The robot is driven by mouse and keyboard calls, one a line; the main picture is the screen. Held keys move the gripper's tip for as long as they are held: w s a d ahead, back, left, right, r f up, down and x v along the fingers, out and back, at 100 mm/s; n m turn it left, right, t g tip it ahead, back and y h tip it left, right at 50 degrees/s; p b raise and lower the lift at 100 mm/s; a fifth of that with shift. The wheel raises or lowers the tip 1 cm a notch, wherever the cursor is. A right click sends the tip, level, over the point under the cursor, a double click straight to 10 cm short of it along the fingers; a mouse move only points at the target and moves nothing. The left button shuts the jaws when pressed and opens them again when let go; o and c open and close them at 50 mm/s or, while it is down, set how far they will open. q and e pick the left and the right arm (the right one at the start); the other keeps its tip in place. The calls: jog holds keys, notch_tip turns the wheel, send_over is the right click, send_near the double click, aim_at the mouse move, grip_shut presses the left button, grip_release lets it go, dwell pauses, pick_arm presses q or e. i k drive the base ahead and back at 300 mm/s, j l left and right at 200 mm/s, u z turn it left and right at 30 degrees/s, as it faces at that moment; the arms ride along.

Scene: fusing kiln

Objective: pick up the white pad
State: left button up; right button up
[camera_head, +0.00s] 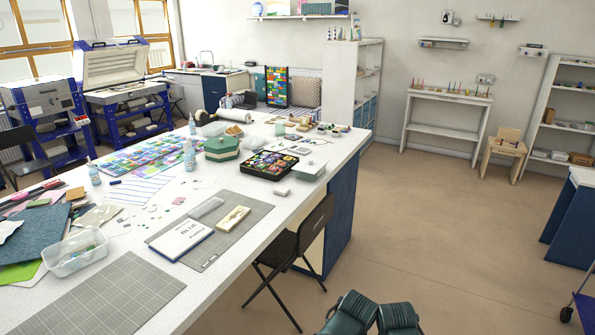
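A white pad (180,239) with dark print and blue edges lies flat on a grey cutting mat (237,232). The mat is near the right-hand front edge of the long white worktable. Nothing lies on top of the pad.
A clear case (206,207) and a cream case (233,219) lie on the same mat. A clear tub (75,251) and a second grey mat (103,297) are nearer. A dark folding chair (290,245) stands against the table's right side. The floor further right is open.

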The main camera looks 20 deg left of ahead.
aim_at(280, 191)
jog(key=i+l+u, duration=0.2)
jog(key=i+u, duration=0.25)
jog(key=i+l+u, duration=0.35)
jog(key=u, duration=0.15)
jog(key=i+l+u, duration=0.3)
jog(key=l+u, duration=0.15)
jog(key=i+l+u, duration=0.2)
jog(key=l+u, duration=0.3)
jog(key=i+l+u, duration=0.1)
jog(key=l+u, duration=0.25)
jog(key=l, duration=0.45)
jog(key=l+u, duration=0.35)
jog(key=l, duration=0.5)
